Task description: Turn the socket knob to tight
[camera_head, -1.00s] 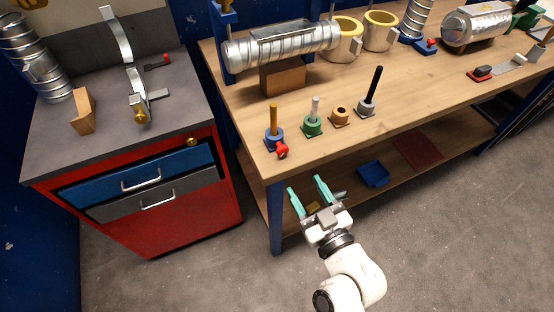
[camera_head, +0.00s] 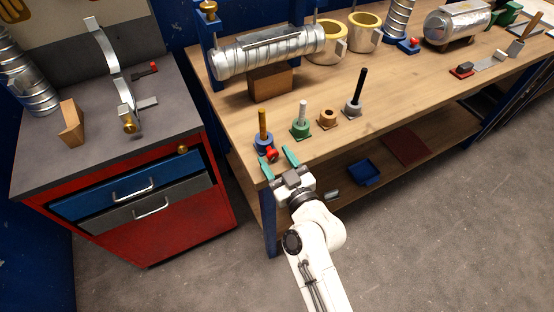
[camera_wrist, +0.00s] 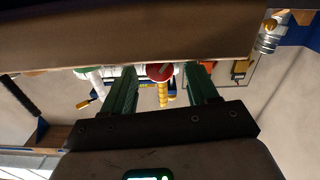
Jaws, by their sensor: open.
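A red knob (camera_head: 271,154) sits on the front side of a blue socket (camera_head: 263,143) at the bench's near left corner. A yellow-brown rod (camera_head: 262,124) stands upright in that socket. My gripper (camera_head: 277,160) is open, its two teal fingers pointing at the red knob from just off the bench's front edge. In the wrist view, the red knob (camera_wrist: 160,72) shows between the two fingers, partly cut off by a brown surface. The fingers seem apart from the knob; whether they touch it I cannot tell.
Close by on the bench (camera_head: 400,115) stand a green socket (camera_head: 300,130), a tan one (camera_head: 327,119) and a grey one with a black rod (camera_head: 358,92). A spiral duct (camera_head: 268,53) lies behind on a wooden block (camera_head: 270,80). A red drawer cabinet (camera_head: 165,235) stands left.

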